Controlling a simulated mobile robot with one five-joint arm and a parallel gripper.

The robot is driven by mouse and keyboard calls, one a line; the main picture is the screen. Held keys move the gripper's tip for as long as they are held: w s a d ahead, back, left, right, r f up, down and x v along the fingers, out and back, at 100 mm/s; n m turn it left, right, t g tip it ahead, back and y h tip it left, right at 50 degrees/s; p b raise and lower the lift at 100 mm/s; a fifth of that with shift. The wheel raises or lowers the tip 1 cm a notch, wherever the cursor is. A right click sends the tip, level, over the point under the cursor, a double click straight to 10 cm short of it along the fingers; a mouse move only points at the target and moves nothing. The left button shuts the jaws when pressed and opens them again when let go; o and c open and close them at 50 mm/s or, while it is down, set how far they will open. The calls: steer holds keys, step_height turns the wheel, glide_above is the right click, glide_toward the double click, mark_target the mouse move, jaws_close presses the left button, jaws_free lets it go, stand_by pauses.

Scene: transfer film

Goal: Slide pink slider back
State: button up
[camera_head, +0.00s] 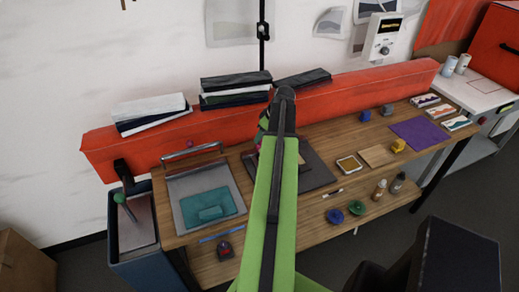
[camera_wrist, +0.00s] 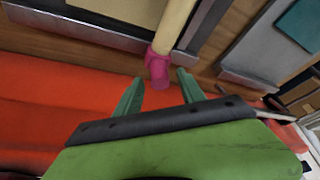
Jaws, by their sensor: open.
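The pink slider (camera_wrist: 158,68) shows in the wrist view as a pink end piece on a pale yellow bar (camera_wrist: 176,25). My gripper (camera_wrist: 158,84) is open, its two green fingers on either side of the near end of the pink piece. The fingertips appear close to it; I cannot tell if either touches. In the head view only a small bit of pink (camera_head: 258,144) shows beside my green arm. The arm hides most of the slider and my gripper there.
A dark board (camera_head: 312,172) lies under the arm on the wooden table (camera_head: 335,205). A long red padded block (camera_head: 355,92) runs along the back. Blue and green round items (camera_head: 335,216) lie at the front.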

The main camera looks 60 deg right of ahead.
steer(key=shift+b+x, duration=0.5)
steer(key=shift+x, duration=0.7)
steer(key=shift+r, duration=0.1)
steer(key=shift+c, duration=0.2)
jaws_close()
